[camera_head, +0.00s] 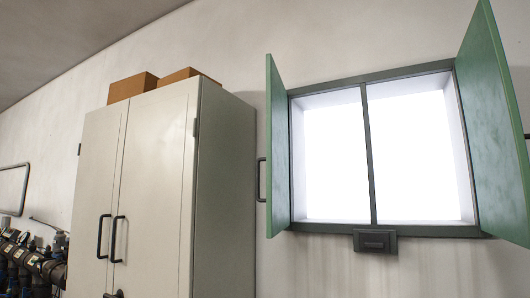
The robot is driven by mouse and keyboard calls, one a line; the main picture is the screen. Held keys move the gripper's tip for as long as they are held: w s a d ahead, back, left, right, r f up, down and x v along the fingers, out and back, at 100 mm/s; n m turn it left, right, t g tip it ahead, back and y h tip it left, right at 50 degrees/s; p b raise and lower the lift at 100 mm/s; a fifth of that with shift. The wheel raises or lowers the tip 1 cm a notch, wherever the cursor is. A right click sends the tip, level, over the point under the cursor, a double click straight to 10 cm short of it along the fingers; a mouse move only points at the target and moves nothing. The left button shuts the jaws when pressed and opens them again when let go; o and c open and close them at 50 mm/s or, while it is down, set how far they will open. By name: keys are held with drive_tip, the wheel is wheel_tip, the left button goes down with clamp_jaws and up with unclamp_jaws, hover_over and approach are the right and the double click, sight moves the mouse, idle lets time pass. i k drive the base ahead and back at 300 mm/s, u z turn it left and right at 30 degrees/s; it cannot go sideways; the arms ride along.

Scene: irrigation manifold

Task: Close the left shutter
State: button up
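The left shutter (278,150) is a green panel hinged at the left side of the window frame (371,150). It stands open, swung out from the wall. A dark handle (262,180) shows on its outer left side. The right shutter (492,130) is also green and stands open, partly cut off by the right edge. A small dark catch or box (375,241) sits at the bottom middle of the frame. My gripper is not in view.
A tall pale cabinet (225,200) with dark handles stands left of the window, close to the left shutter. Two cardboard boxes (132,87) lie on top. Pipes and valves (32,262) are at the lower left. The wall below the window looks clear.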

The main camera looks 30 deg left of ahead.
sight(277, 201)
drive_tip(key=k, duration=0.65)
drive_tip(key=u, duration=0.9)
drive_tip(key=i, duration=0.55)
drive_tip(key=u, duration=0.8)
drive_tip(key=i, duration=0.8)
drive_tip(key=z, duration=0.45)
drive_tip(key=i, duration=0.9)
drive_tip(key=u, duration=2.55)
drive_tip(key=i, duration=0.65)
